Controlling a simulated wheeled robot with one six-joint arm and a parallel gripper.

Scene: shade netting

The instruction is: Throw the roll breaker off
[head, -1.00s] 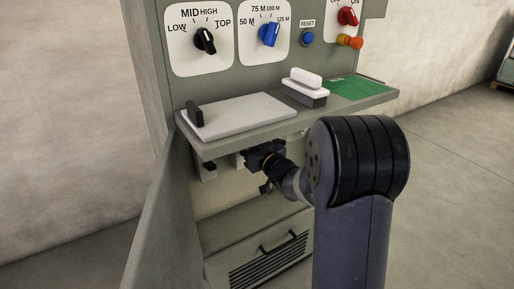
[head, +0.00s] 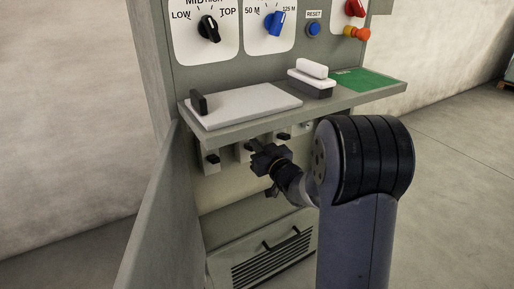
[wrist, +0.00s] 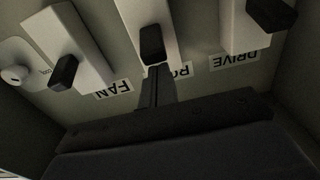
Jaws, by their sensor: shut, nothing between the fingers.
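The roll breaker has a black toggle (wrist: 152,43) on a pale block in the middle of a row of three under the shelf. Its label (wrist: 180,70) is upside down and partly covered by my fingers in the wrist view. My gripper (wrist: 156,78) is shut and empty, its fingertips close to that toggle's lower end; I cannot tell whether they touch. In the head view my gripper (head: 262,156) is beneath the shelf, just right of and below the roll toggle (head: 249,147). Whether the breaker is on or off is unclear.
The fan breaker toggle (wrist: 64,72) and drive breaker toggle (wrist: 270,14) flank it closely. A small round knob (wrist: 15,75) is beyond the fan breaker. The shelf (head: 240,130) overhangs the breakers, and an open cabinet door (head: 150,215) stands at the left.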

